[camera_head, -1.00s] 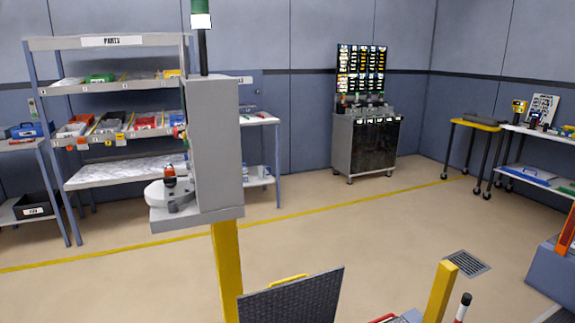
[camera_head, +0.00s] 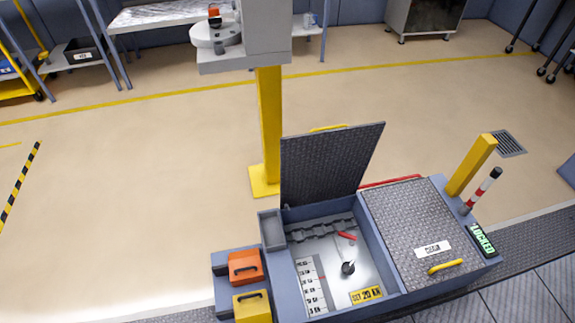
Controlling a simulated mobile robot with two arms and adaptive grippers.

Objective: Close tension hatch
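The tension hatch is an open compartment in a blue-grey housing (camera_head: 270,268) at the bottom centre. Its dark tread-plate lid (camera_head: 332,165) stands up, tilted slightly, along the far edge, with a bit of yellow handle (camera_head: 328,128) showing behind its top. Inside are a chain (camera_head: 320,230), a white scale (camera_head: 313,285), a red pointer (camera_head: 347,236), a dark knob (camera_head: 348,267) and a yellow label reading "SET 20" (camera_head: 366,294). Neither of my grippers is in view.
A second tread-plate cover (camera_head: 420,225) with a yellow handle lies shut to the right, beside a "LOCKED" sign (camera_head: 482,240). Orange (camera_head: 245,267) and yellow (camera_head: 252,306) blocks sit left. A yellow post (camera_head: 269,130) carrying a grey box stands behind the lid.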

